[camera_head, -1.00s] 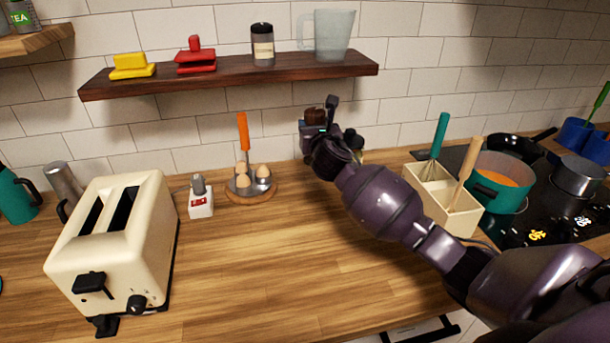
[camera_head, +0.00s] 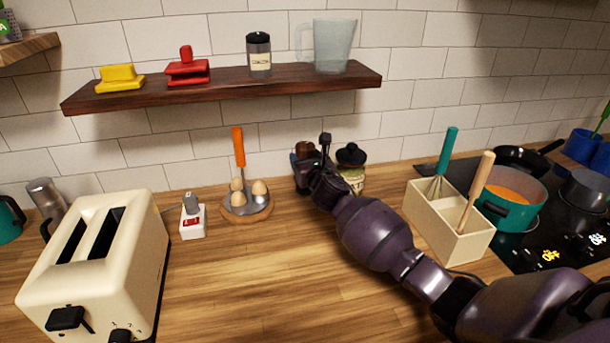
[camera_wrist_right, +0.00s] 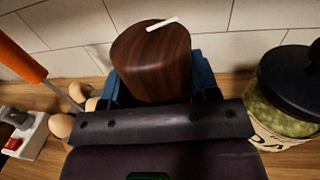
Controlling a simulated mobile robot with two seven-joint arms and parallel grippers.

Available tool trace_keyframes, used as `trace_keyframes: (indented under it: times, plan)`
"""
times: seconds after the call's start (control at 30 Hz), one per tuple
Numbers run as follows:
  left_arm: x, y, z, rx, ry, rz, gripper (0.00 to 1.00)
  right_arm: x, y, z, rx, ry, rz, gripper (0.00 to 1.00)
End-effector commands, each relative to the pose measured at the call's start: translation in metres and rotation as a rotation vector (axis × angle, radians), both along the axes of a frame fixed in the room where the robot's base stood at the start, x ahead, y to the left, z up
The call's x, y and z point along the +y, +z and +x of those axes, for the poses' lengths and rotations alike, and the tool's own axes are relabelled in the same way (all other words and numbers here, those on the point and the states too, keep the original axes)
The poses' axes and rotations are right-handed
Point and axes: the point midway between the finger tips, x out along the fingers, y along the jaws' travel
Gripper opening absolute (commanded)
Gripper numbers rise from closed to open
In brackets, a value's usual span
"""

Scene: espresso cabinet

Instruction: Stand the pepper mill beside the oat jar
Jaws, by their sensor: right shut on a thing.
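The pepper mill (camera_head: 305,149) is dark brown wood; its top shows above my right gripper (camera_head: 307,170) in the head view. In the right wrist view the mill (camera_wrist_right: 152,62) fills the space between the blue fingers, and my gripper is shut on it. It looks upright, close to the tiled wall; its foot is hidden behind the gripper. The oat jar (camera_head: 352,163), with a black knobbed lid and pale contents, stands just right of the mill. The jar also shows at the right of the wrist view (camera_wrist_right: 284,100), apart from the mill. My left gripper is not in view.
An egg holder (camera_head: 246,213) with an orange handle stands left of the mill, beside a white-and-red device (camera_head: 192,217). A cream utensil box (camera_head: 450,228) is right of my arm. A wooden shelf (camera_head: 220,91) hangs above. The counter's middle front is clear.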

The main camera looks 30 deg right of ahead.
Motion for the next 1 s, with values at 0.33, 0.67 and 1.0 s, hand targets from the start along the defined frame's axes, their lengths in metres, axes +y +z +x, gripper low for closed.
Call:
trace_keyframes:
  times: [0.33,0.67,1.0]
  plan:
    - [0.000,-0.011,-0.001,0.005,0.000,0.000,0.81,0.001,-0.031,0.000,-0.001,0.000,0.003,0.00]
    - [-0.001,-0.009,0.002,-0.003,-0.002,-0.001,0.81,0.000,-0.036,0.000,-0.004,0.001,-0.002,0.00]
    - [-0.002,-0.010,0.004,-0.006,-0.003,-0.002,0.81,0.000,-0.041,0.000,0.000,-0.001,-0.001,0.80]
